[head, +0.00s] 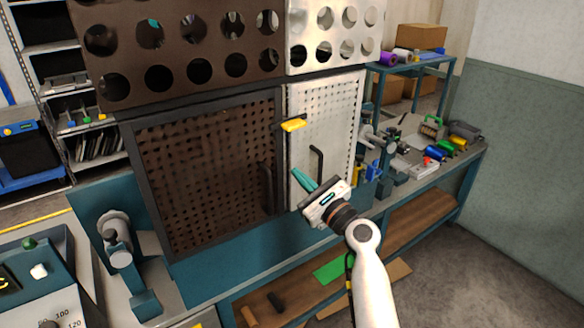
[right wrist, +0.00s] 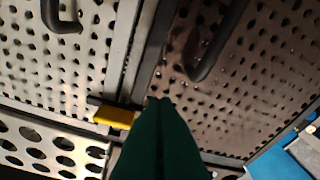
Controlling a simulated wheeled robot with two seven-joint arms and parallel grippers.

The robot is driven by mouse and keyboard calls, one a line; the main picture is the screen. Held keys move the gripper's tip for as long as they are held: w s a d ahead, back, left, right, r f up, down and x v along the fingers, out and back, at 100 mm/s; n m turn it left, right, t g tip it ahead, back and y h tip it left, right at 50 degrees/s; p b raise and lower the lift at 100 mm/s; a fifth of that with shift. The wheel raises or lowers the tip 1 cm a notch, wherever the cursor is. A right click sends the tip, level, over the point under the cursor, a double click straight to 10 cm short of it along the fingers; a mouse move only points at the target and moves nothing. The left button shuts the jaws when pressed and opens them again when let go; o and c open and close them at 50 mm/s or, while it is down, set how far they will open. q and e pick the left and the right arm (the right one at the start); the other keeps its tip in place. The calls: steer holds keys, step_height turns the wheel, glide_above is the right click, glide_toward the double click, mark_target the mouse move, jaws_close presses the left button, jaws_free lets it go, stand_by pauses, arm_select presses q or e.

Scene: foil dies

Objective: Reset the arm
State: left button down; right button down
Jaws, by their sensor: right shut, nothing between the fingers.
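My right gripper (head: 304,182) is in front of the cabinet, near the seam between its brown and white perforated doors. Its teal fingers are shut with nothing between them. In the right wrist view the shut fingers (right wrist: 160,130) point at the door seam. The brown door (head: 195,170) and the white door (head: 325,125) both look closed, each with a dark handle; the white door's handle (head: 317,160) is just above and right of my gripper. A yellow latch (head: 293,125) sits at the seam above my gripper, and it also shows in the right wrist view (right wrist: 114,118). My left gripper is not in view.
A workbench (head: 440,165) with tools and coloured spools stands right of the cabinet. A grey machine (head: 118,240) stands at lower left. A control panel (head: 40,285) is at the far lower left. Open floor (head: 500,260) lies at lower right.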

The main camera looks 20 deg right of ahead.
steer(key=shift+s+d+f, duration=0.2)
steer(key=shift+s+d, duration=0.3)
steer(key=shift+a, duration=0.15)
